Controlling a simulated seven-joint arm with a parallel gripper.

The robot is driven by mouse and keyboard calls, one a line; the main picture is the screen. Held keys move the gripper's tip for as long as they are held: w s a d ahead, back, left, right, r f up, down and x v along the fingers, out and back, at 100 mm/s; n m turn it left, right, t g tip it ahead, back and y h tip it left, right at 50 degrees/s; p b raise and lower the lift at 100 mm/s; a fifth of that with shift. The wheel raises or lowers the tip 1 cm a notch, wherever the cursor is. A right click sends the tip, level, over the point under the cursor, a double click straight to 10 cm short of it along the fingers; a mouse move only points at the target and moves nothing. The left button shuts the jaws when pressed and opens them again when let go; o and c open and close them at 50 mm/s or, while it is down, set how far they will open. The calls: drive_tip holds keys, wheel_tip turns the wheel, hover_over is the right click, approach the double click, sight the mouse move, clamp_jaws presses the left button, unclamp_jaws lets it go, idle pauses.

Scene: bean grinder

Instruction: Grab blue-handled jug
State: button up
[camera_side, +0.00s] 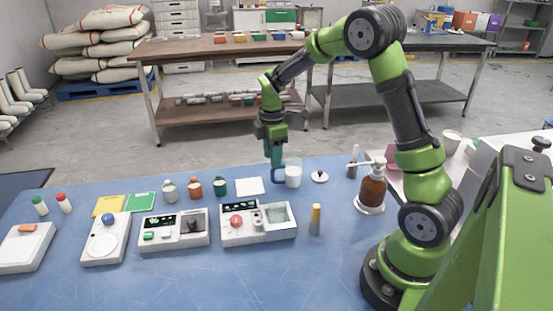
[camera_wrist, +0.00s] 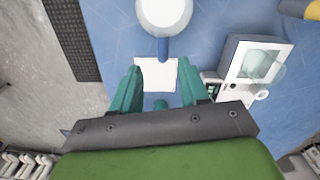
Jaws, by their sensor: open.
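The jug (camera_side: 293,173) is white and stands upright on the blue table, just right of my gripper's fingers in the side view. In the wrist view the jug (camera_wrist: 164,12) is a white round shape at the top edge, partly cut off. Its blue handle (camera_wrist: 163,48) points toward the gap between my fingertips. My gripper (camera_wrist: 159,67) has teal fingers, spread apart and empty. In the side view my gripper (camera_side: 276,181) points down beside the jug. The handle is hard to make out there, and its depth between the fingers cannot be told.
A white card (camera_side: 250,186) lies left of the jug, and a small white lid-like disc (camera_side: 320,177) lies right. The grinder-like device (camera_side: 258,224) is in front. A brown pump bottle (camera_side: 371,190) stands further right. Small bottles (camera_side: 194,188) stand left.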

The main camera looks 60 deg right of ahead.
sight(273, 173)
wheel_tip(273, 173, down, 7)
drive_tip(key=shift+s+a+r, duration=0.1)
drive_tip(key=shift+s+r, duration=0.05)
clamp_jaws()
idle(0.5)
